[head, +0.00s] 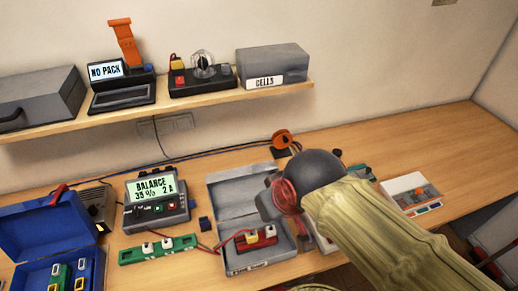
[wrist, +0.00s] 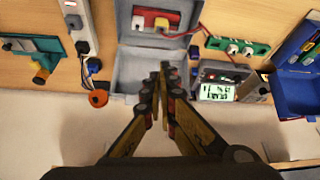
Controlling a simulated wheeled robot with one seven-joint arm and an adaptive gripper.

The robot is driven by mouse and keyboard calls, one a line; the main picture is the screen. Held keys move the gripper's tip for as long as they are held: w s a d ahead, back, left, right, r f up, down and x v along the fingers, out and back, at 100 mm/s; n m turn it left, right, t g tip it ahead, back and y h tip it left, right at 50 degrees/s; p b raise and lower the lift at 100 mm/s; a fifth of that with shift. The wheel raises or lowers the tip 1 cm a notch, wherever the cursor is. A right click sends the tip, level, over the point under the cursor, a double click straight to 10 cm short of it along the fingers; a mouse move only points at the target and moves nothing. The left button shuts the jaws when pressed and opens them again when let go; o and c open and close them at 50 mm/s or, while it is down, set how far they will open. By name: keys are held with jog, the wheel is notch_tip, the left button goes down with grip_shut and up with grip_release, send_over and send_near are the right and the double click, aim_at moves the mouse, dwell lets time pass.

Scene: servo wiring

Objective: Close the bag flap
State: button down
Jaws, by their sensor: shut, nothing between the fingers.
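The grey bag (head: 262,263) lies open on the bench in the head view. A red pack with yellow and white connectors (head: 257,236) sits in it. Its flap (head: 232,190) is folded back toward the wall. In the wrist view, which is turned round, the bag (wrist: 183,38) is at the top and the flap (wrist: 128,74) below it. My gripper (wrist: 162,68) is shut and empty, with its fingertips in front of the flap; I cannot tell whether they touch it. In the head view my arm hides the fingers.
A charger (head: 155,200) and a green balance board (head: 158,250) stand left of the bag, with an open blue case (head: 50,232) farther left. A red wire runs into the bag. An orange reel (head: 283,139) stands behind. A shelf (head: 200,105) crosses the wall.

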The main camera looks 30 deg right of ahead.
jog(key=w+d+m+g+p, duration=0.1)
jog(key=w+d+p, duration=0.4)
jog(key=w, duration=0.4)
jog(key=w+d+r+g+p, duration=0.1)
jog(key=w+d+g+p, duration=0.1)
jog(key=w+p, duration=0.6)
jog(key=w+d+m+g+p, duration=0.1)
jog(key=w+d+p, duration=0.4)
jog(key=w, duration=0.4)
jog(key=f+p, duration=0.1)
jog(key=f, duration=0.1)
jog(key=s+a+f, duration=0.1)
jog(key=f, duration=0.2)
jog(key=s+f+p, duration=0.1)
jog(key=f, duration=0.2)
jog(key=shift+a+p, duration=0.35)
jog(key=shift+a, duration=0.05)
jog(key=shift+s+f, duration=0.1)
jog(key=shift+s, duration=0.15)
jog(key=shift+s, duration=0.1)
